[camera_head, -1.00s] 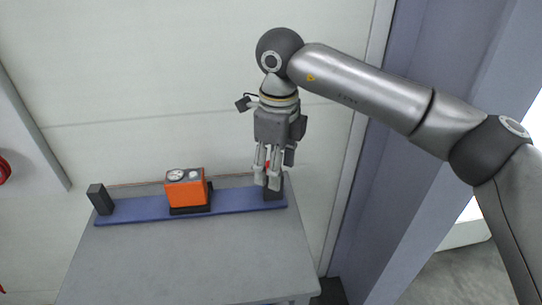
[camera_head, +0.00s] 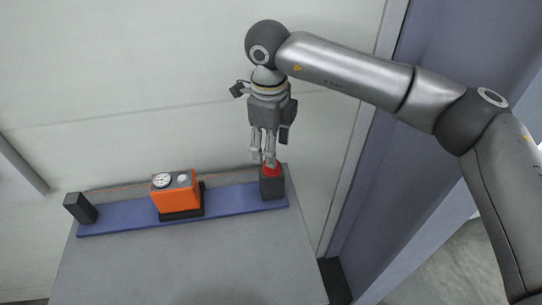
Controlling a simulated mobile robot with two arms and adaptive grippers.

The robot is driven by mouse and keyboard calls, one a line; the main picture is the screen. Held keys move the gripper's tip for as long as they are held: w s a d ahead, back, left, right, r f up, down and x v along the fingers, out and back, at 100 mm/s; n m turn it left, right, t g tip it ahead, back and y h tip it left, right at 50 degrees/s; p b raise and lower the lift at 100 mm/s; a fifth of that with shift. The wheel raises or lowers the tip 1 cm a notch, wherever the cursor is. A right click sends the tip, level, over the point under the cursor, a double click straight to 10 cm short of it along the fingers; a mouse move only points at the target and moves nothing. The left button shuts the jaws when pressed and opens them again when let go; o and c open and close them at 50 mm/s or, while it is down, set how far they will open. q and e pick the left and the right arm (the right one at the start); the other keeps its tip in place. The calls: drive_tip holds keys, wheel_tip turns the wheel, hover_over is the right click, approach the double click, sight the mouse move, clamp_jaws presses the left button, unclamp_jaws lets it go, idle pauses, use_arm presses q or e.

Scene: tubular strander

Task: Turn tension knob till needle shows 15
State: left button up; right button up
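The orange box (camera_head: 175,200) has a round white dial (camera_head: 161,180) on its top; the needle is too small to read. A smaller pale round part (camera_head: 182,178) sits beside the dial. A red knob (camera_head: 271,171) tops the dark block (camera_head: 272,187) at the right end of the blue rail. My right gripper (camera_head: 263,160) points down at this knob, its fingertips just above or beside it. A gap shows between its fingers, and I see nothing held. Whether a finger touches the knob I cannot tell. My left gripper is not in view.
The blue rail (camera_head: 125,215) lies along the back of the grey table (camera_head: 190,265). A dark block (camera_head: 81,207) stands at its left end, and a thin reddish line runs behind the box. A pale wall (camera_head: 120,80) is close behind. The table's front is clear.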

sight(270, 172)
drive_tip(key=f, duration=0.3)
drive_tip(key=f+p, duration=0.1)
drive_tip(key=shift+w+f, duration=0.35)
drive_tip(key=shift+w, duration=0.05)
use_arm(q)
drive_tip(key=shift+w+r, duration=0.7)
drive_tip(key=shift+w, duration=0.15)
use_arm(e)
drive_tip(key=shift+f, duration=0.65)
drive_tip(key=c, duration=1)
drive_tip(key=shift+f+m+b, duration=0.1)
drive_tip(key=shift+m+b, duration=0.2)
drive_tip(key=shift+b, duration=0.1)
drive_tip(key=m+b, duration=0.2)
drive_tip(key=shift+f+m+b, duration=0.1)
drive_tip(key=shift+m+b, duration=0.2)
drive_tip(key=shift+b, duration=0.1)
drive_tip(key=shift+m+b, duration=0.4)
drive_tip(key=shift+m, duration=0.1)
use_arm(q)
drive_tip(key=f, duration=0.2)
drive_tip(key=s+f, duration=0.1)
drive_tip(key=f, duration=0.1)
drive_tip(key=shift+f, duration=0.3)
use_arm(e)
drive_tip(key=shift+r, duration=0.25)
